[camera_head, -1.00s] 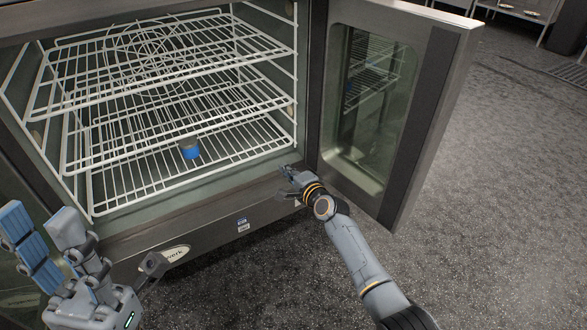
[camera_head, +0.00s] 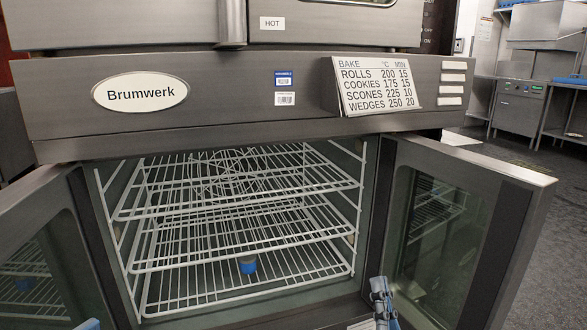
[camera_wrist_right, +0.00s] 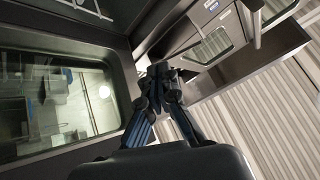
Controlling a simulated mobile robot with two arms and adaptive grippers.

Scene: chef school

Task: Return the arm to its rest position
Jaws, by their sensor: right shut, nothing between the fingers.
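My right gripper (camera_head: 379,284) shows at the bottom of the head view, pointing up in front of the oven's right side, near the open right door (camera_head: 455,230). In the right wrist view the fingers of the gripper (camera_wrist_right: 160,72) come together at the tips with nothing between them. My right arm below it is cut off by the frame. Only a small blue piece that seems to be my left gripper (camera_head: 90,325) peeks in at the bottom left edge; its fingers cannot be made out.
The oven (camera_head: 200,115) stands open, with white wire racks (camera_head: 180,262) inside. A small blue object with a dark top (camera_head: 247,265) sits on a low rack. The left door (camera_head: 40,250) is also open. A baking chart (camera_head: 380,85) is on the front panel. Floor is clear at right.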

